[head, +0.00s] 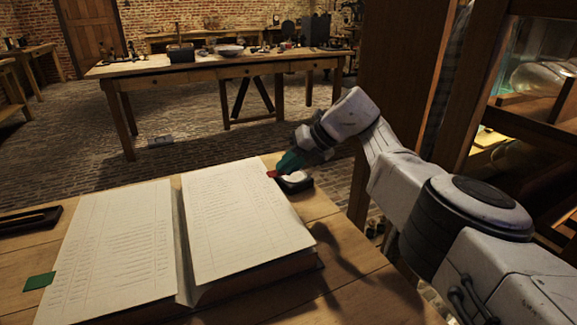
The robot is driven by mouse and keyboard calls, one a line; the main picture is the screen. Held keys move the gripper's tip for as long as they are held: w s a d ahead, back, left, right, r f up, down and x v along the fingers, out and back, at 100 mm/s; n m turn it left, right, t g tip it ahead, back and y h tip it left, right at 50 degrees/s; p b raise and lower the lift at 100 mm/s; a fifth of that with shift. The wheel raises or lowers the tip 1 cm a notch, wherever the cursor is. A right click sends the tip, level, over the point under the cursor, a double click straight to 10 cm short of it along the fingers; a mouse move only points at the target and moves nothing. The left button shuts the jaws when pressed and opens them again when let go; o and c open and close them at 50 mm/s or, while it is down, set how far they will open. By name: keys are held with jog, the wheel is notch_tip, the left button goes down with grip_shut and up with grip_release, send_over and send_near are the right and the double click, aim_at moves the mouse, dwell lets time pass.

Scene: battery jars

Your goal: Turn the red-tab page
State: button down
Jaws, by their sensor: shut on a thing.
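An open book (245,220) with ruled, written pages lies on the wooden table in front of me. A small red tab (273,173) sticks out at the right edge of its right page. A green tab (39,281) sticks out at the left edge of the left page. My gripper (282,171) is at the red tab, beside the upper right edge of the book, shut on the tab. The fingertips are small and dark here, and part of the tab is hidden between them. The right page lies on its stack.
A dark tray (30,220) lies at the table's left. A wooden cabinet (400,90) stands close on the right. A workbench (215,70) stands farther back.

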jog(key=shift+d, duration=0.15)
jog(key=c, duration=1.3)
grip_release()
jog(key=shift+c, duration=0.2)
jog(key=p+v, duration=0.2)
jog(key=p, duration=0.2)
jog(key=shift+w+r, duration=0.1)
jog(key=shift+r, duration=0.2)
jog(key=shift+s+d+r+p, duration=0.2)
jog(key=shift+s+r+p, duration=0.05)
jog(key=shift+p, duration=0.9)
jog(key=p+v, duration=0.7)
jog(key=p, duration=0.4)
jog(key=shift+d, duration=0.4)
